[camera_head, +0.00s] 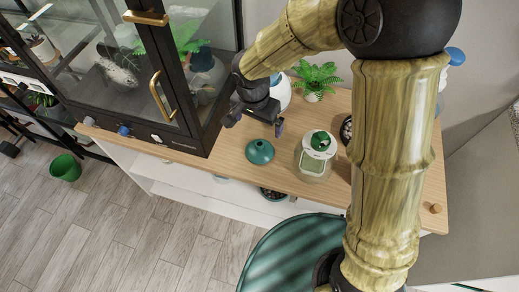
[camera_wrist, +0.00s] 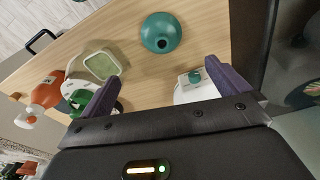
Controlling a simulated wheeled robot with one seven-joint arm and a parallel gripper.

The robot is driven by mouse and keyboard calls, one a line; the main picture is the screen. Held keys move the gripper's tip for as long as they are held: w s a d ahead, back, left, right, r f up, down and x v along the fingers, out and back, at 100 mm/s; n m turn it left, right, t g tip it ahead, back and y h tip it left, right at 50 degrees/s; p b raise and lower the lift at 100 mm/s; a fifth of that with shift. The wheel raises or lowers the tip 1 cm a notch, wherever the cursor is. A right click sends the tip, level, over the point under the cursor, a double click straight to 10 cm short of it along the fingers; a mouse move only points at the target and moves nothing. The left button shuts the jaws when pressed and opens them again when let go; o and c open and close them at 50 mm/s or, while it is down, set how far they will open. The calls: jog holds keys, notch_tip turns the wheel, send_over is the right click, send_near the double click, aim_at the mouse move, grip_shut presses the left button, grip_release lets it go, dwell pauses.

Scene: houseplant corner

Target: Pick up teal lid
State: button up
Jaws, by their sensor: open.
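The teal lid (camera_head: 260,151), a small dome with a dark spot at its top, lies on the wooden tabletop near its front edge. It also shows in the wrist view (camera_wrist: 161,32), ahead of the fingers and between their lines. My gripper (camera_head: 257,120) is above the table, slightly behind the lid in the head view. In the wrist view its two purple fingers (camera_wrist: 160,77) are spread wide with nothing between them. The gripper and the lid are apart.
A white jar with a green top (camera_head: 316,155) stands right of the lid. A white container with a teal knob (camera_wrist: 195,86) is by the right finger. A fern (camera_head: 317,79) stands behind, and a glass cabinet (camera_head: 150,75) stands left. An orange-and-white bottle (camera_wrist: 46,90) also shows.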

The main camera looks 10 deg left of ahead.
aim_at(259, 143)
jog(key=f, duration=0.3)
jog(key=w+f, duration=0.1)
jog(key=f, duration=0.6)
jog(key=shift+w+d+f, duration=0.15)
jog(key=shift+f, duration=0.2)
jog(key=shift+w+f, duration=0.25)
jog(key=shift+f, duration=1.05)
jog(key=shift+w+f, duration=0.2)
jog(key=shift+f, duration=1.1)
jog(key=c, duration=0.8)
